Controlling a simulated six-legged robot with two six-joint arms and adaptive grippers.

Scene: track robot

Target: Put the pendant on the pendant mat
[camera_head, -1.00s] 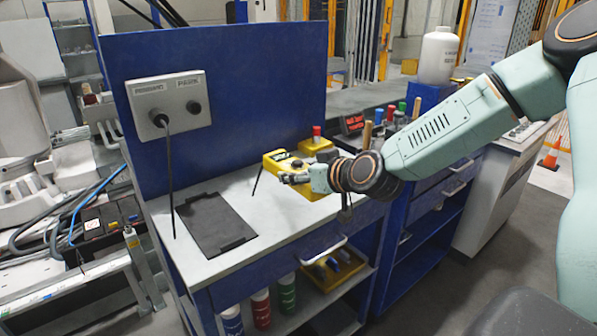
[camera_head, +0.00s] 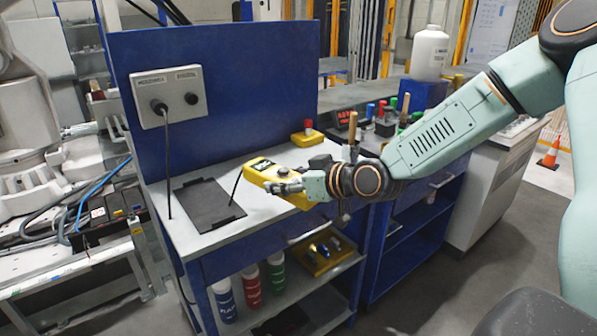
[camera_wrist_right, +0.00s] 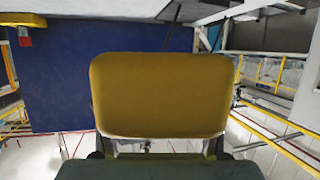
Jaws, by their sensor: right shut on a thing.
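The yellow pendant (camera_head: 262,172) with a dark screen is held over the bench, right of the pendant mat. A black cable hangs from its left end. My right gripper (camera_head: 287,187) is shut on the pendant, coming in from the right. In the right wrist view the pendant's plain yellow side (camera_wrist_right: 160,95) fills the middle and hides the fingertips. The pendant mat (camera_head: 207,205) is a flat dark grey rectangle on the left part of the light bench top, with nothing on it. The pendant is apart from the mat. My left gripper is not in view.
A blue panel (camera_head: 240,90) with a grey socket box (camera_head: 170,97) stands behind the bench; a black cable hangs from the box beside the mat. A yellow box with a red button (camera_head: 308,134) stands at the back right. Bottles (camera_head: 250,285) stand on the lower shelf.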

